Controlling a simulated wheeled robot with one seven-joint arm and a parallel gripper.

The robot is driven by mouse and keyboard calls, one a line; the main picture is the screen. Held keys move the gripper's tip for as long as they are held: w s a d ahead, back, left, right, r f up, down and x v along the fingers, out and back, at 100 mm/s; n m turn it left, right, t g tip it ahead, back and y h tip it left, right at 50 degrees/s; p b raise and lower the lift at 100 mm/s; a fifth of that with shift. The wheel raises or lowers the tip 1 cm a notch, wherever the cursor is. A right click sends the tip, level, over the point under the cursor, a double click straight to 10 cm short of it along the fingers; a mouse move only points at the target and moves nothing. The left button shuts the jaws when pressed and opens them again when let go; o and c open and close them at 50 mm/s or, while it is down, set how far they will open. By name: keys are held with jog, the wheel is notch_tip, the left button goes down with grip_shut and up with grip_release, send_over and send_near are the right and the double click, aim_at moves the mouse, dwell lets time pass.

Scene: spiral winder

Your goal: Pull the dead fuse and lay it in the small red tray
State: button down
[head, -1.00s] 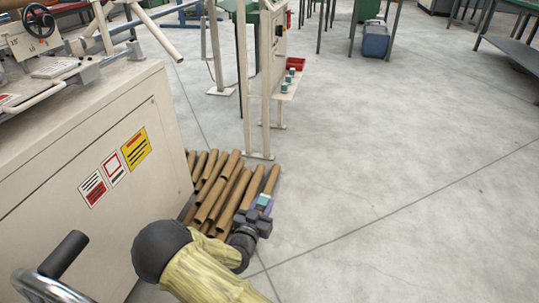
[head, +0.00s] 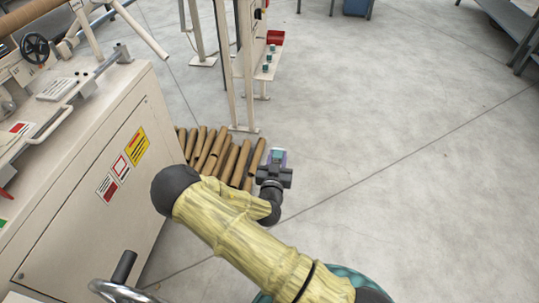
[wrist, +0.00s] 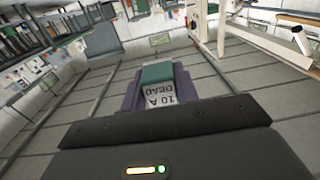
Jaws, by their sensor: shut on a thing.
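My gripper (head: 277,156) is shut on the dead fuse (head: 277,154) and holds it in the air, past the right end of the floor tubes in the head view. In the wrist view the fuse (wrist: 158,76) has a teal end and a pale label reading "10 A DEAD" upside down. It sits between the purple fingers of my gripper (wrist: 157,88). The small red tray (head: 275,37) is on a pale shelf at the upper middle of the head view, well apart from my gripper. The tray's inside is too small to make out.
Several small teal-topped pieces (head: 268,57) stand in a row on the shelf in front of the tray. A pale post frame (head: 240,90) stands left of the shelf. Brown tubes (head: 215,150) lie beside the machine cabinet (head: 95,180). The floor at right is clear.

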jog(key=s+d+r+n+y+p, duration=0.1)
jog(key=d+r+p, duration=0.3)
jog(key=r+p, duration=0.6)
jog(key=s+d+r+n+y+p, duration=0.1)
jog(key=s+d+r+y+p, duration=0.1)
jog(key=r+p, duration=0.7)
jog(key=s+d+p, duration=0.1)
jog(key=d+p, duration=0.1)
jog(key=p, duration=0.2)
jog(key=shift+s+d+r+y+p, duration=0.15)
jog(key=shift+d+r+y+p, duration=0.25)
